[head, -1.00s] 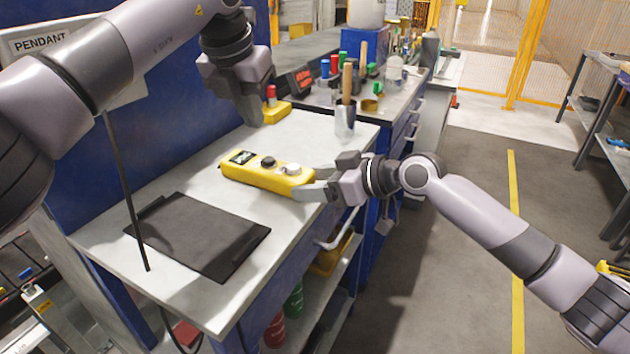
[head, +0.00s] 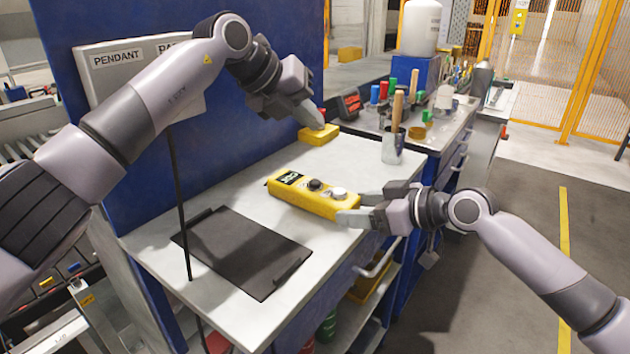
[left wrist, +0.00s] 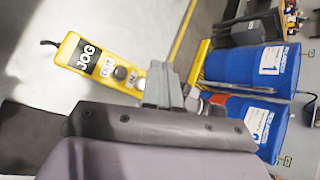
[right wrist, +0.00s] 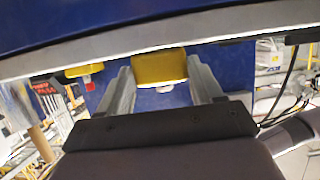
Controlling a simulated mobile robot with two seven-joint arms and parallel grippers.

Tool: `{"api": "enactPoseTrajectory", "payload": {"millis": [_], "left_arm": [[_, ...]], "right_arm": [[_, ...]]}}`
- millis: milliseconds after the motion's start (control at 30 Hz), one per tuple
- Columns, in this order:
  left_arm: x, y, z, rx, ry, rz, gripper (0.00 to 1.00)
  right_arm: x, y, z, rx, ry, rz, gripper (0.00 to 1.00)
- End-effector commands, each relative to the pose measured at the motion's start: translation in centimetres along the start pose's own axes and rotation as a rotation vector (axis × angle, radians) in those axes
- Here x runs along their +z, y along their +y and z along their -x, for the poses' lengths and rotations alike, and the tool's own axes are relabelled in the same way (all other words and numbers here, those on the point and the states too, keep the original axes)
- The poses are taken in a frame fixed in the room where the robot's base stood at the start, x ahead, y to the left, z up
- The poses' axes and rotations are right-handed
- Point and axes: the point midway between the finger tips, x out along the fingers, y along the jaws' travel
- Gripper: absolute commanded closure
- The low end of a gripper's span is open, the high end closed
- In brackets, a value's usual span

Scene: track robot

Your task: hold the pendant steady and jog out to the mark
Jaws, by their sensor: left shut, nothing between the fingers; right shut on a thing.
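The yellow pendant (head: 290,194) lies on the pale bench top, with a dark display and two round buttons. In the left wrist view the pendant (left wrist: 92,60) shows a JOG display and OUT and IN labels by its buttons. My right gripper (head: 352,208) is shut on its near right end; in the right wrist view its fingers flank the yellow end (right wrist: 158,68). My left gripper (head: 314,116) is shut and empty, beyond the pendant and apart from it. It is close to a yellow box (head: 318,136) with a red top; contact cannot be told. I cannot identify the mark.
A black tray (head: 235,245) lies on the bench (head: 160,250) front left. A metal cup (head: 393,148) with wooden handles stands at the back right. A yellow floor line (head: 564,240) runs along the clear floor right.

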Motion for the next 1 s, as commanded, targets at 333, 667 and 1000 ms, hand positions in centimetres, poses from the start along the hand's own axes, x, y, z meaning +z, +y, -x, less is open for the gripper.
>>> {"api": "enactPoseTrajectory", "payload": {"millis": [333, 667, 1000], "left_arm": [[-2.1, 2.1, -2.8, 0.001, 0.003, 0.001, 1.00], [-4.0, 4.0, -5.5, 0.002, 0.001, 0.000, 1.00], [-4.4, 4.4, -6.0, 0.001, 0.001, -0.001, 1.00]], "right_arm": [[0.1, 0.0, 0.0, 0.000, -0.001, 0.001, 0.90], [0.0, 0.0, 0.0, 0.000, -0.001, 0.001, 0.90], [0.0, 0.0, 0.0, 0.000, -0.001, 0.001, 0.90]]}}
